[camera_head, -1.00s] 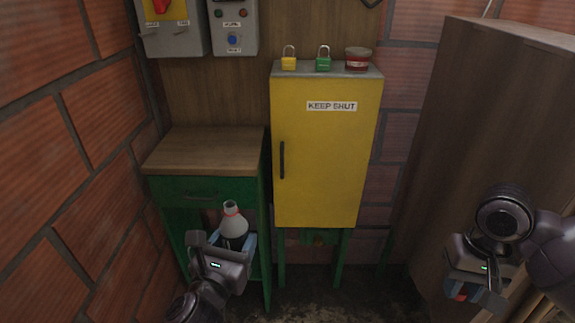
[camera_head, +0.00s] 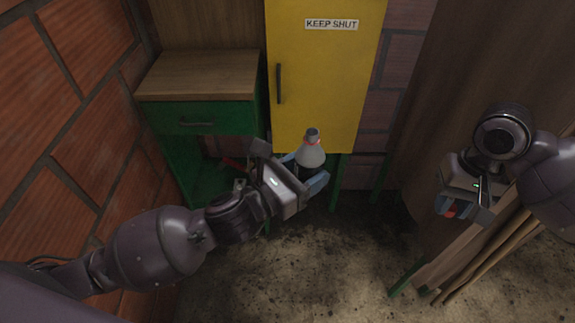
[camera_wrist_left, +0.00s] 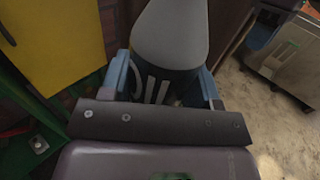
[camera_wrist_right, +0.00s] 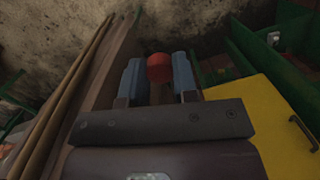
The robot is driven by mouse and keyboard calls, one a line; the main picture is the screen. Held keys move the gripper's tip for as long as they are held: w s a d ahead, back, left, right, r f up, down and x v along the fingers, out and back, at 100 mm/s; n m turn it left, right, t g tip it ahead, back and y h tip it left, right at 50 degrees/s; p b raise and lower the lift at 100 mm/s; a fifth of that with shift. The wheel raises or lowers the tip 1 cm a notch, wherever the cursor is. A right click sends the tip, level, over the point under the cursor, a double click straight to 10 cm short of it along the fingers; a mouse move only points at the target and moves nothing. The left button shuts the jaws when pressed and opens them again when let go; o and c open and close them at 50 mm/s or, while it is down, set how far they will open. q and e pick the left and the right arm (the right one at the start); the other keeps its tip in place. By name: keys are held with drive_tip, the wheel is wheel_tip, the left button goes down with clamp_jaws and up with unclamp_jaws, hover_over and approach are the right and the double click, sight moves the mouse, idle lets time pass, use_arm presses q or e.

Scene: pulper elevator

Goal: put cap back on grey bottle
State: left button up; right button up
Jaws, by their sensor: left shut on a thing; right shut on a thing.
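The grey bottle (camera_head: 310,156) is upright, with a reddish ring at its neck, in front of the yellow cabinet's lower edge. My left gripper (camera_head: 304,170) is shut around its body. The bottle (camera_wrist_left: 170,32) also fills the top of the left wrist view, its neck out of frame. My right gripper (camera_head: 465,208) is at the right, well apart from the bottle. It is shut on the red cap (camera_head: 450,211). In the right wrist view the cap (camera_wrist_right: 159,68) sits between the two blue fingertips. The cap is partly hidden in the head view.
The yellow cabinet (camera_head: 318,80) stands on green legs behind the bottle. A green drawer table (camera_head: 205,75) with a wooden top is at the left. A tall brown cabinet (camera_head: 440,90) and wooden poles (camera_head: 490,255) are at the right. The floor (camera_head: 320,265) between is clear.

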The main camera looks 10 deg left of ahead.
idle(0.5)
drive_tip(key=w+a+r+n, duration=0.3)
drive_tip(key=w+a+r, duration=0.2)
drive_tip(key=a+r, duration=0.75)
drive_tip(key=s+a+r+n, duration=0.1)
drive_tip(key=a+r, duration=0.1)
drive_tip(key=a, duration=0.2)
drive_tip(key=s+a+r+n, duration=0.1)
drive_tip(key=a+r+n, duration=0.1)
drive_tip(key=a, duration=0.3)
drive_tip(key=s+a+r+n+t, duration=0.1)
drive_tip(key=s+a+r, duration=0.1)
drive_tip(key=a+r, duration=0.1)
drive_tip(key=shift+s+a+n+h, duration=0.1)
drive_tip(key=shift+a+n+h, duration=0.25)
drive_tip(key=shift+a, duration=0.45)
drive_tip(key=shift+s+d+f+n+t, duration=0.1)
drive_tip(key=shift+d+f+n+t, duration=0.05)
drive_tip(key=shift+n+t, duration=0.2)
drive_tip(key=shift+f, duration=0.1)
